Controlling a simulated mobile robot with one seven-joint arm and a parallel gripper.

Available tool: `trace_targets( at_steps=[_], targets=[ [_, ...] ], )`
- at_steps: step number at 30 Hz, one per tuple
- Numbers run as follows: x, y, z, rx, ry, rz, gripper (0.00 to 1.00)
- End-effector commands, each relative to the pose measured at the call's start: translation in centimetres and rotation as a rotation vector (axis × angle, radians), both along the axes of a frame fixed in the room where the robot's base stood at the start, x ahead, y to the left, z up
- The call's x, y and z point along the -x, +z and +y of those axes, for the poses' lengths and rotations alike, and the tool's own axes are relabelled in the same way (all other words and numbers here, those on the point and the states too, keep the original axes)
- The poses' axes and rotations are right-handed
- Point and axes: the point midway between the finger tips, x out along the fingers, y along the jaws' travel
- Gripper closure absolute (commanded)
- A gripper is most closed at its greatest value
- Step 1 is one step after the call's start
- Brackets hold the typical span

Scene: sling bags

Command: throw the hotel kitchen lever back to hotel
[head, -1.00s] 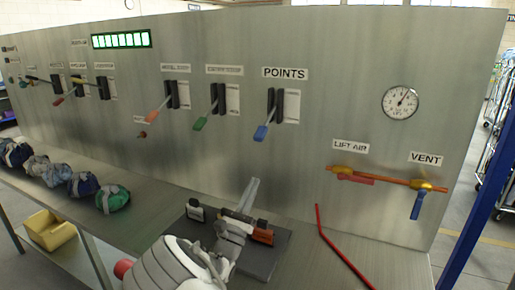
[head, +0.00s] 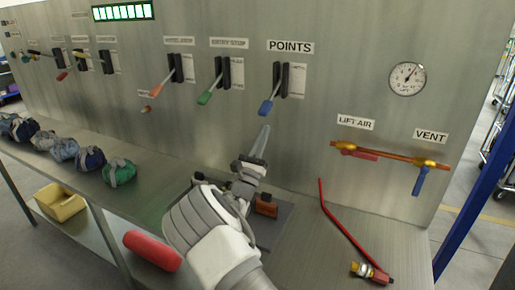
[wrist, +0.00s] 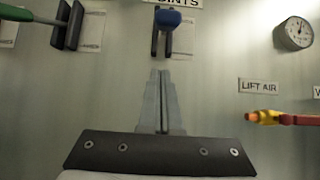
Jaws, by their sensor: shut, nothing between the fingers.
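The panel (head: 350,80) carries several levers with small labels, most too blurred to read; none can be read as hotel kitchen. The lever under the POINTS sign has a blue handle (head: 265,107) that hangs down and toward me. It also shows at the top of the wrist view, where its blue knob (wrist: 168,19) is end-on. Left of it are a lever with a green handle (head: 204,98) and one with an orange handle (head: 157,89). My gripper (head: 265,128) is shut and empty, just below the blue handle, apparently not touching it. The gripper (wrist: 160,73) also shows in the wrist view.
Below on the right are a pipe (head: 390,155) with a LIFT AIR valve and a blue VENT handle (head: 419,181). A red rod (head: 342,228) and an orange block (head: 266,205) lie on the bench. Several bundled bags (head: 90,159) sit on the left. A gauge (head: 407,78) is upper right.

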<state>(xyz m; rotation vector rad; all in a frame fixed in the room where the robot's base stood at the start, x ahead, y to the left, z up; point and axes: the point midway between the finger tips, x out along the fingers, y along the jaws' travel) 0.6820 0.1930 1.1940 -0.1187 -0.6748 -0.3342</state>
Motion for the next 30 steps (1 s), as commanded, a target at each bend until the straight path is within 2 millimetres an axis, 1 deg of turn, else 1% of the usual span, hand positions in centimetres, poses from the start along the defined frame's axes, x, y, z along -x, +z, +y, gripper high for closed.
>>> trace_targets(
  at_steps=[1,3,6,9,13,24,30],
  targets=[
    [-0.7,0.8,-0.4,-0.001,-0.002,-0.003,1.0],
    [-0.1,2.1,0.0,-0.002,0.0,-0.001,1.0],
    [0.5,3.2,0.2,-0.002,0.0,-0.001,1.0],
    [0.8,3.8,0.3,-0.001,0.001,0.0,1.0],
    [1.0,4.1,0.4,0.0,0.0,0.001,1.0],
    [1.0,4.2,0.4,-0.001,0.0,0.003,1.0],
    [1.3,4.9,0.5,-0.012,0.0,0.033,1.0]
  ],
)
